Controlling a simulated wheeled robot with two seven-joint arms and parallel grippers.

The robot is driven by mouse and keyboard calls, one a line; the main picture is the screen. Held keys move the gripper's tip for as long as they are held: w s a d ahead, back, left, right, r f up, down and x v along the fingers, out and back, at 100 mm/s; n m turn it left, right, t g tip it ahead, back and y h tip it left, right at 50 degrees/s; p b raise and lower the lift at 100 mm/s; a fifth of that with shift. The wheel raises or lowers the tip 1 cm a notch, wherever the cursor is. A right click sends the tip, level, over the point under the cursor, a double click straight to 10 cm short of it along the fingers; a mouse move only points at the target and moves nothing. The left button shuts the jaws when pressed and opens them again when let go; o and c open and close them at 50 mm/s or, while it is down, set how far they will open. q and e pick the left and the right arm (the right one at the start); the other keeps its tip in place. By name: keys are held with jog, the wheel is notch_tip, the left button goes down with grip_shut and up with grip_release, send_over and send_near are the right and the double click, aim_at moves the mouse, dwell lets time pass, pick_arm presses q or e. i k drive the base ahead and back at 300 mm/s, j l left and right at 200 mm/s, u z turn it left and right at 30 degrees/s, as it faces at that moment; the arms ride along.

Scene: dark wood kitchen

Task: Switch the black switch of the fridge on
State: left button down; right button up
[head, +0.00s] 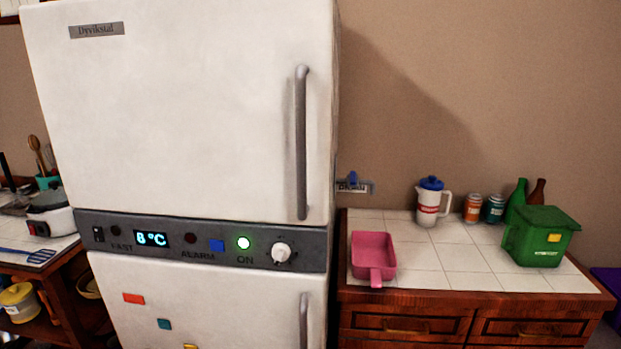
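The white fridge (190,120) stands left of centre, with both doors closed. A dark grey control panel (180,252) runs between its doors. At the panel's left end is a small black switch (98,234) with a light mark; its position is too small to tell. Beside it are a dark lamp (115,231) above "FAST" and a display (151,239) reading 8°C. Further right are a dark red lamp (190,238) above "ALARM", a blue button (217,246), a lit green lamp (243,243) above "ON" and a white knob (281,252). Neither gripper is in view.
Vertical handles (301,145) stick out from the fridge doors. Right is a tiled counter (450,262) with a pink pan (373,252), a jug (428,206), cans and a green bin (540,238). Left is a wooden counter with a cooker (50,215).

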aim_at(98, 232)
jog(key=u, duration=1.45)
